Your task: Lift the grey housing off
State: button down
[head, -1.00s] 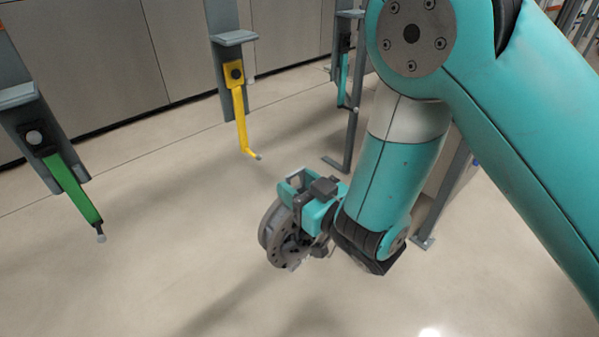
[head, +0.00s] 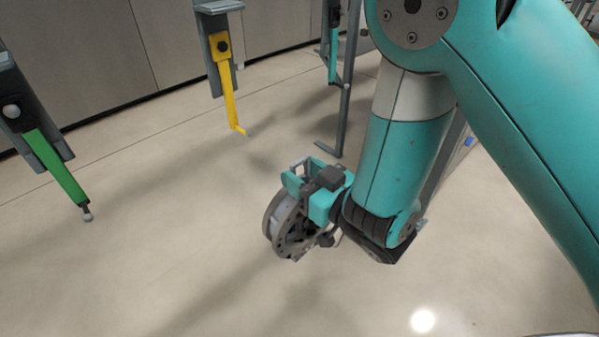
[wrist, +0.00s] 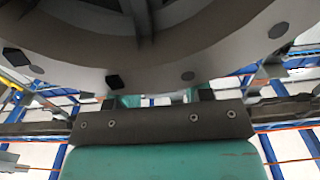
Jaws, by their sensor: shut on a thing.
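The grey housing (head: 283,222) is a round, ring-like part with holes around its rim. My gripper (head: 303,212) is shut on it and holds it in the air, clear of the hooks. In the wrist view the housing (wrist: 150,50) fills the top of the picture, close above the gripper's dark bracket (wrist: 160,122). The fingertips are mostly hidden by the housing and the gripper body.
All look empty. A grey post (head: 348,90) stands behind the gripper. The floor in front is open.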

jog(key=shift+p+v, duration=0.75)
jog(key=shift+v, duration=2.05)
jog(key=shift+r, duration=0.15)
jog(key=shift+s, duration=0.1)
